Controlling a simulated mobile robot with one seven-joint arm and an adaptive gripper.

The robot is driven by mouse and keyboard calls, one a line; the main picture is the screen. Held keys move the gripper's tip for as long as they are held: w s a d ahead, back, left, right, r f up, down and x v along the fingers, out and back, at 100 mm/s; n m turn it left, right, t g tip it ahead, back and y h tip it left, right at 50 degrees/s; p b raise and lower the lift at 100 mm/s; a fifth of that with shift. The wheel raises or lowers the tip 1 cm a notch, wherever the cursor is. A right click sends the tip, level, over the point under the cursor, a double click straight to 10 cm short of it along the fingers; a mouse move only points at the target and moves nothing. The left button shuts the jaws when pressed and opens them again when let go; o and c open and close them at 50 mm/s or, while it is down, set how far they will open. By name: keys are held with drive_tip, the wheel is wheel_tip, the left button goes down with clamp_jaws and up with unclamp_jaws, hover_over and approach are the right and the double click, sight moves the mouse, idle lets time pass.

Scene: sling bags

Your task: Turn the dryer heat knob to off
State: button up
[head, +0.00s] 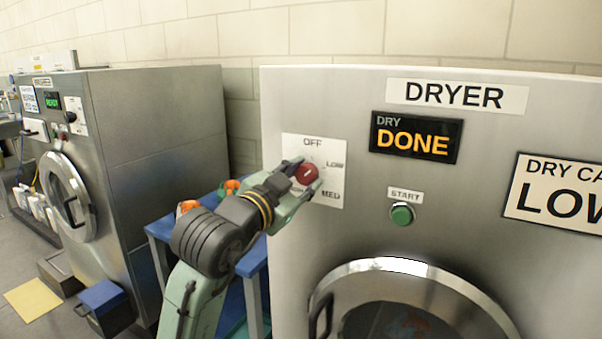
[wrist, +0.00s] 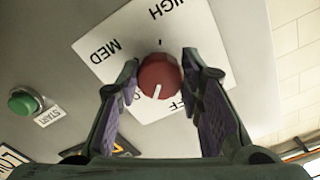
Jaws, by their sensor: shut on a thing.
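The red heat knob (head: 308,173) sits on a white dial plate (head: 330,188) on the dryer front (head: 285,110). OFF is at the plate's top, with LOW and MED down the right side. My gripper (head: 306,174) is shut on the knob, one finger on each side. In the wrist view the knob (wrist: 159,76) shows between the fingertips (wrist: 160,78). Its white pointer mark points down there, between the partly hidden OFF and the lower left side. In the head view the mark tilts up and right, between OFF and LOW. HIGH and MED are readable in the wrist view.
A green START button (head: 402,214) is right of the plate, below the display (head: 416,137) reading DRY DONE. The round dryer door (head: 400,275) is lower down. A blue table (head: 158,232) with orange-handled items stands behind my arm. A washer-like machine (head: 150,120) stands left.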

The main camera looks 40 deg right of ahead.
drive_tip(key=n+p, duration=0.3)
drive_tip(key=n, duration=0.2)
drive_tip(key=shift+s+n, duration=0.1)
drive_tip(key=shift+n, duration=0.2)
drive_tip(key=shift+n+p, duration=0.9)
drive_tip(key=shift+n, duration=0.7)
drive_tip(key=o, duration=1.2)
drive_tip(key=shift+c, duration=0.2)
drive_tip(key=v, duration=1.2)
